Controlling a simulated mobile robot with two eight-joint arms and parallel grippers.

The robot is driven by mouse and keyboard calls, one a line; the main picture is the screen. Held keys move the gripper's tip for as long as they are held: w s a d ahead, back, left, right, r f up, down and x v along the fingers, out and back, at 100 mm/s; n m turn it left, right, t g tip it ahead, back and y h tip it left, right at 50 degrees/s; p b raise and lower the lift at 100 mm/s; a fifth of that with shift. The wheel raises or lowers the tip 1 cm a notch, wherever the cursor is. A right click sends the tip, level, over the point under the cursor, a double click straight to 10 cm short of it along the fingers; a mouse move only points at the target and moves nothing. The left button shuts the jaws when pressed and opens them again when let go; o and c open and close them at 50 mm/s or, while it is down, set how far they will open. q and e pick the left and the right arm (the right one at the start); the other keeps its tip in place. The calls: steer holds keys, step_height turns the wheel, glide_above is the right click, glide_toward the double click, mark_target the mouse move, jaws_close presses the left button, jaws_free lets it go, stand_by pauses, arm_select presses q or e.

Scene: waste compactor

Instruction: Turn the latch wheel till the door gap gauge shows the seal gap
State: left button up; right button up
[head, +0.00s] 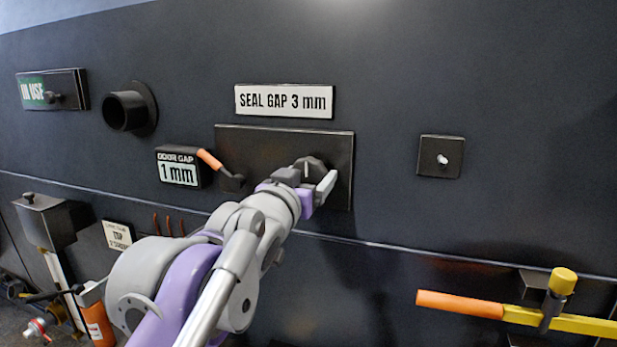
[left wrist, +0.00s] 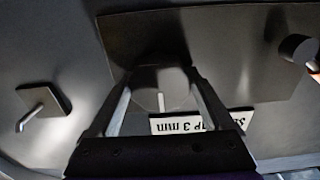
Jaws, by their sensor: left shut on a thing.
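The latch wheel (head: 314,165) is a dark knob with a pale pointer mark, on a dark rectangular plate (head: 270,140). My left gripper (head: 308,178) is shut on the wheel, one finger on each side. In the left wrist view the wheel (left wrist: 160,85) sits between the two fingers (left wrist: 160,100). The door gap gauge (head: 180,172), left of the plate, reads 1 mm. A white sign (head: 284,101) above the plate reads SEAL GAP 3 mm. My right gripper is not in view.
A round black socket (head: 128,109) and an IN USE sign (head: 35,91) are further left. A small switch plate (head: 440,157) is at right. A yellow bar with an orange grip (head: 460,303) is low at right.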

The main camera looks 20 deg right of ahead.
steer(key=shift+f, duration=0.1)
arm_select(q)
steer(key=n+b, duration=0.1)
steer(key=n, duration=0.2)
steer(key=shift+f+b, duration=0.15)
steer(key=shift+b, duration=0.25)
steer(key=n+b, duration=0.1)
steer(key=n, duration=0.4)
steer(key=shift+b, duration=0.4)
steer(key=n+b, duration=0.1)
steer(key=n, duration=0.4)
steer(key=shift+b, duration=0.35)
steer(key=n+b, duration=0.1)
steer(key=n, duration=0.3)
steer(key=shift+n, duration=0.3)
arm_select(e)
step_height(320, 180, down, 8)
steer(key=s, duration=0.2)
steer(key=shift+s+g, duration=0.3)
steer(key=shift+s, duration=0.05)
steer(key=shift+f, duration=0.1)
arm_select(q)
steer(key=o, duration=1.1)
steer(key=shift+o, duration=0.2)
